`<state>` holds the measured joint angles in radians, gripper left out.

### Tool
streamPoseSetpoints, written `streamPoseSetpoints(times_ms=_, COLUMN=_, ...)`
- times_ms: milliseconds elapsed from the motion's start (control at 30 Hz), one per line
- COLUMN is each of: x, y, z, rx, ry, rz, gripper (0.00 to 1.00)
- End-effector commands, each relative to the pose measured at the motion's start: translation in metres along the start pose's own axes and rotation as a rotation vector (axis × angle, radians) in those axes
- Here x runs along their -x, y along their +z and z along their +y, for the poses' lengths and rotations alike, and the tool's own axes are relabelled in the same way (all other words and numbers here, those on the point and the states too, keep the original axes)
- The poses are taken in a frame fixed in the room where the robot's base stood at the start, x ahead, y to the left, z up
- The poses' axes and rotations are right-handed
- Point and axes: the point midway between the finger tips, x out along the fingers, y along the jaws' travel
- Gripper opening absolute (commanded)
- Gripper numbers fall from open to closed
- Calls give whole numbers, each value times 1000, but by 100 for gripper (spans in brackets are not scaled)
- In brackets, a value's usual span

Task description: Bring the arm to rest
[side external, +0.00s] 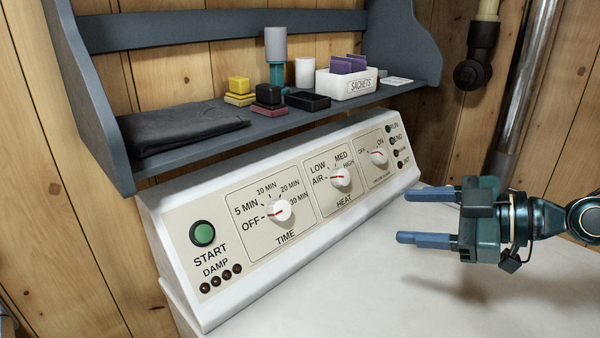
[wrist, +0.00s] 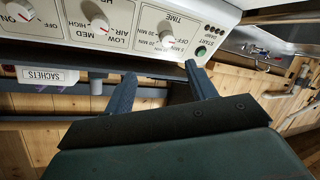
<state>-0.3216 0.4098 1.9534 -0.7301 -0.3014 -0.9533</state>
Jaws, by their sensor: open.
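My gripper (side external: 420,215) is at the right in the side external view, its two blue fingers apart and pointing left over the white machine top. Nothing is between them. In the wrist view the fingers (wrist: 160,88) also stand apart, with the control panel beyond them. The sloped control panel (side external: 325,225) carries a green START button (side external: 203,233), a TIME knob (side external: 279,211), a HEAT knob (side external: 340,177) and a smaller on/off knob (side external: 379,156). The TIME knob's red mark points to OFF. My gripper is clear of the panel and touches nothing visible.
Above the panel, a blue-grey shelf (side external: 210,142) holds a dark folded cloth (side external: 180,130), yellow and dark blocks, a white cup (side external: 304,72) and a sachets box (side external: 346,84). A metal pipe (side external: 527,90) runs up the wall behind. The white top (side external: 370,290) is bare.

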Motion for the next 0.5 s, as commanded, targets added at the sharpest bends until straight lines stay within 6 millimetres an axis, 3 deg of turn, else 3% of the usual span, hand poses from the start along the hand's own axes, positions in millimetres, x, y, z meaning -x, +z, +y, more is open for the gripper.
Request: streamPoseSetpoints(times_ms=500, x=141, y=11, z=6, rx=-225, ry=97, rz=-367, gripper=56)
